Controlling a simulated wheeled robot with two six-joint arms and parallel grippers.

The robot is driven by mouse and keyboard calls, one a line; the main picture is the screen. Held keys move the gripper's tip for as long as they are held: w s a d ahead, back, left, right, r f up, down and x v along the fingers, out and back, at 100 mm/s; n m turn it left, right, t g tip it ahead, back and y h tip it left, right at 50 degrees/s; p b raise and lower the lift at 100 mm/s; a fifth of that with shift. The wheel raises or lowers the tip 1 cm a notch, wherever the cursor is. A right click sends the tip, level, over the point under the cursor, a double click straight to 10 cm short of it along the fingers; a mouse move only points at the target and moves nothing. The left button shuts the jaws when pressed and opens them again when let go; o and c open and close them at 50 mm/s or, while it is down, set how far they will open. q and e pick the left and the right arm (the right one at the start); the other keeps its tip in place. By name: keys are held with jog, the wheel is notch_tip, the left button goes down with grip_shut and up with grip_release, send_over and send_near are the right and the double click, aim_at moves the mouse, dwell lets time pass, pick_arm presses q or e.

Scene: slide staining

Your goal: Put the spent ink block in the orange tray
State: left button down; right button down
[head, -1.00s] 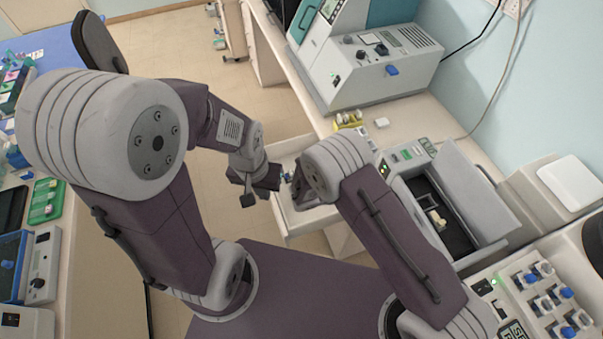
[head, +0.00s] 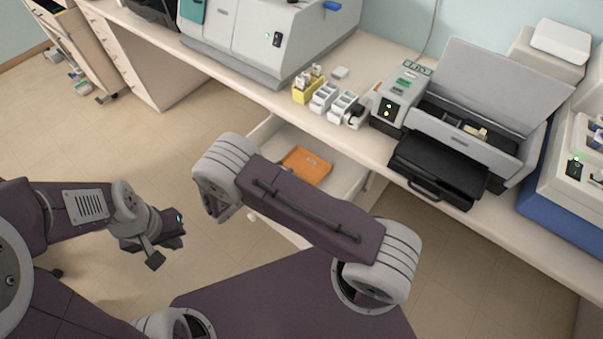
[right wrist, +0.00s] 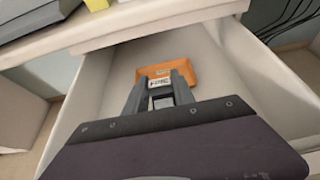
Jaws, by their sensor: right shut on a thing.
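The orange tray (head: 307,165) lies inside an open white drawer under the bench. In the right wrist view the tray (right wrist: 195,72) is just beyond my right gripper's fingertips. My right gripper (right wrist: 160,92) is shut on a small pale block with a printed label (right wrist: 160,83), over the drawer; the label is too small to read surely. Whether the block touches the tray cannot be told. In the head view my right arm hides this gripper. My left gripper (head: 168,240) is open and empty, above the floor left of the drawer.
The drawer walls (right wrist: 88,85) surround the tray. On the bench above stand a yellow holder (head: 308,90), white holders (head: 335,103) and a grey printer-like machine (head: 455,105) with its lid up and a black front tray (head: 440,165). Floor left of the drawer is free.

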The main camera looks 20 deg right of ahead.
jog(key=shift+w+f, duration=0.15)
jog(key=shift+w, duration=0.05)
jog(key=p, duration=0.1)
send_over(306, 166)
jog(key=s+a, duration=0.3)
jog(key=f, duration=0.4)
jog(key=shift+w+a+f, duration=0.2)
jog(key=shift+w+f, duration=0.05)
jog(key=shift+f, duration=0.15)
jog(key=shift+w+f, duration=0.15)
jog(key=shift+w, duration=0.05)
jog(key=x, duration=0.5)
jog(key=shift+s+a+f, duration=0.15)
jog(key=shift+s+f, duration=0.05)
jog(key=shift+f, duration=0.15)
jog(key=shift+a, duration=0.1)
jog(key=shift+f, duration=0.15)
jog(key=c, duration=1.1)
grip_release()
jog(key=shift+o, duration=0.2)
